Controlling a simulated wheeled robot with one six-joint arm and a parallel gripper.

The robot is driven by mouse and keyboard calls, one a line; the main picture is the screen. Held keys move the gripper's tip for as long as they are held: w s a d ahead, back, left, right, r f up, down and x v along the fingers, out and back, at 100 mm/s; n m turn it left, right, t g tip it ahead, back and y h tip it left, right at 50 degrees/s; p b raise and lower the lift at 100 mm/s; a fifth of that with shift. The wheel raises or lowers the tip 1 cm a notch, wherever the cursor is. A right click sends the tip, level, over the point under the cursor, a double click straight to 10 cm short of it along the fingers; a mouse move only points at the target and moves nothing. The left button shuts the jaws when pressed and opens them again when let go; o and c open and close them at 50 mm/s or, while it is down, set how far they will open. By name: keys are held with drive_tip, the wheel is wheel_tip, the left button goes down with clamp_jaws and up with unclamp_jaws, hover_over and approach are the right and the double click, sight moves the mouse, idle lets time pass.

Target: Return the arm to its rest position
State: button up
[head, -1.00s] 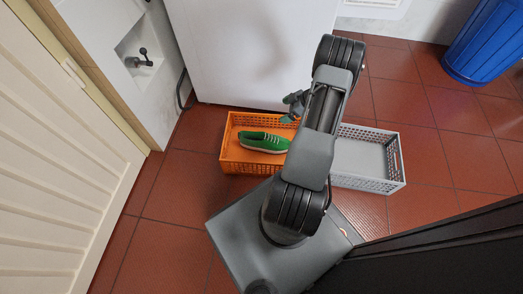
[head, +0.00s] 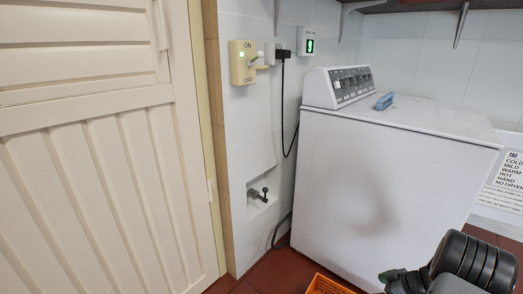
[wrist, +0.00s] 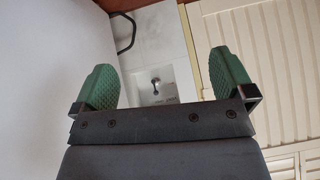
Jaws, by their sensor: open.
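In the wrist view, my gripper (wrist: 162,62) has its two green textured fingers spread wide apart, with nothing between them. Beyond the fingers are a white wall panel, a tap in a recess and a cream slatted door. In the head view, a dark joint of my arm (head: 472,262) shows at the bottom right corner. Part of my gripper seems to show just left of it, in front of the washing machine, cut off by the bottom edge. The rest of the arm is out of the head view.
A white washing machine (head: 385,185) stands behind my arm, with a blue object (head: 384,101) on top. An orange basket's rim (head: 328,286) shows at the bottom edge. A cream door (head: 95,170) fills the left. A wall tap (head: 258,196) sits in a recess between them.

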drive_tip(key=a+r+m+g+h+p, duration=0.1)
drive_tip(key=a+r+p, duration=0.4)
drive_tip(key=r, duration=0.5)
drive_tip(key=s+a+r+m+g+p, duration=0.1)
drive_tip(key=a+r+p, duration=0.4)
drive_tip(key=r, duration=0.6)
drive_tip(key=a+r+m+g+h+p, duration=0.1)
drive_tip(key=a+r+p, duration=0.4)
drive_tip(key=r, duration=0.5)
drive_tip(key=s+a+r+m+h+p, duration=0.1)
drive_tip(key=s+a+r+p, duration=0.2)
drive_tip(key=r, duration=0.6)
drive_tip(key=s+a+r+m+t+h+p, duration=0.1)
drive_tip(key=s+a+r+p, duration=0.3)
drive_tip(key=r+p, duration=0.4)
drive_tip(key=s+a+r+m+h+p, duration=0.2)
drive_tip(key=s+a+r+m+p, duration=0.1)
drive_tip(key=r, duration=0.6)
drive_tip(key=s+a+p, duration=0.1)
drive_tip(key=s+p, duration=0.1)
drive_tip(key=p, duration=0.1)
drive_tip(key=shift+a+r+t, duration=0.15)
drive_tip(key=shift+r+t, duration=0.15)
drive_tip(key=shift+s+m, duration=0.1)
drive_tip(key=shift+m, duration=0.2)
drive_tip(key=shift+c, duration=0.4)
